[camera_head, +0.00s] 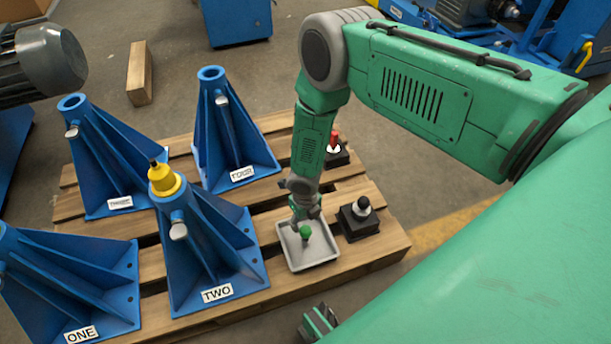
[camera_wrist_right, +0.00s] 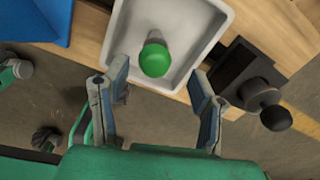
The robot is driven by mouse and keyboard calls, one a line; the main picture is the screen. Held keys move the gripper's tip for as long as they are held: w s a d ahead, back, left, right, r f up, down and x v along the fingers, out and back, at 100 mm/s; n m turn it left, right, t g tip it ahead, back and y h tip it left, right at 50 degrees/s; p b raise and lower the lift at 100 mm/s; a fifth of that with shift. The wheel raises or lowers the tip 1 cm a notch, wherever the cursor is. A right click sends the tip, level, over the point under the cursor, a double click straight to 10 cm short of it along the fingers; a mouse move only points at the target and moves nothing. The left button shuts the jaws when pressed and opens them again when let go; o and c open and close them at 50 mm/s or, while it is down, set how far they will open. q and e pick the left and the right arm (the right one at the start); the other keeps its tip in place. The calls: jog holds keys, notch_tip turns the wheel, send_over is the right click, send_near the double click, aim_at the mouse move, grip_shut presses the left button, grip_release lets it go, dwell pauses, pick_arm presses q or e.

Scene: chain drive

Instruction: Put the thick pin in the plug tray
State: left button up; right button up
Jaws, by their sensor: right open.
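The grey plug tray (camera_head: 330,252) sits on the pallet's front right; the wrist view shows its pale rim (camera_wrist_right: 222,17). A green-topped pin (camera_head: 305,232) is inside it; its green cap (camera_wrist_right: 155,60) and grey body show in the wrist view. I cannot tell whether this is the thick pin. My right gripper (camera_head: 303,222) is over the tray from above. In the wrist view its fingers (camera_wrist_right: 160,84) are apart, one on each side of the green cap, with visible gaps.
A black-knobbed pin (camera_head: 362,206) stands on a black block right of the tray. A red-topped piece (camera_head: 333,139) stands behind. Blue stands, including TWO (camera_head: 205,250) with a yellow cap (camera_head: 163,180), fill the pallet's left. Floor right of the pallet is clear.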

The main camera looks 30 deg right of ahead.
notch_tip(320, 180, up, 6)
jog(key=shift+d+r+p, duration=0.15)
jog(key=shift+p, duration=0.85)
jog(key=s+a+r+m+y, duration=0.1)
jog(key=s+a+r+m, duration=0.1)
jog(key=s+m, duration=0.5)
jog(key=s+a+r+m+y, duration=0.1)
jog(key=s+r+m, duration=0.1)
jog(key=s+m, duration=0.5)
jog(key=s+d+r+m+h, duration=0.1)
jog(key=s+d+r+m, duration=0.1)
jog(key=m, duration=0.8)
jog(key=s+d+r+m, duration=0.2)
jog(key=s+r+m, duration=0.3)
jog(key=m, duration=0.6)
jog(key=shift+s+d+m+t+h, duration=0.15)
jog(key=shift+s+m+t+h, duration=0.2)
jog(key=shift+s, duration=0.6)
jog(key=shift+r, duration=0.15)
